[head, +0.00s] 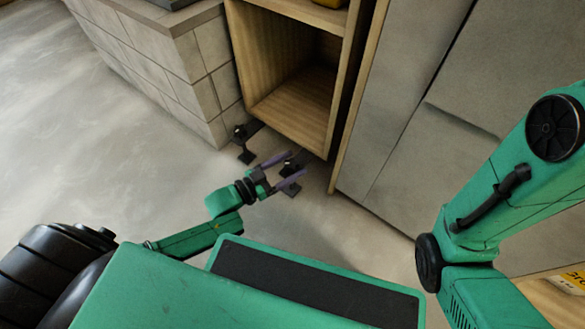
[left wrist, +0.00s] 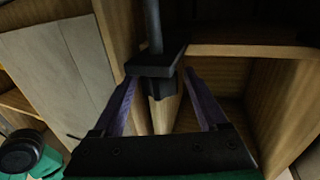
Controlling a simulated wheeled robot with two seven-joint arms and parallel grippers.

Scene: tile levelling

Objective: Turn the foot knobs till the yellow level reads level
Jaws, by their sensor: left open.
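An open wooden cabinet (head: 283,112) stands on black feet at its lower front. One foot (head: 244,154) is at its left corner, clear of my gripper. Another foot (head: 291,188) is at my left gripper (head: 290,171), whose purple fingers are open on either side of it. In the left wrist view the open fingers (left wrist: 168,105) straddle a dark foot part (left wrist: 155,62) with a stem; I cannot tell whether they touch it. A yellow thing (head: 328,3), perhaps the level, is cut off at the top edge, so its reading is hidden. My right gripper is out of view.
A grey tiled block (head: 165,65) stands left of the cabinet, and grey panelled fronts (head: 425,110) stand close on its right. Bare concrete floor (head: 90,130) lies open to the left. A yellow-labelled thing (head: 574,281) is at the lower right.

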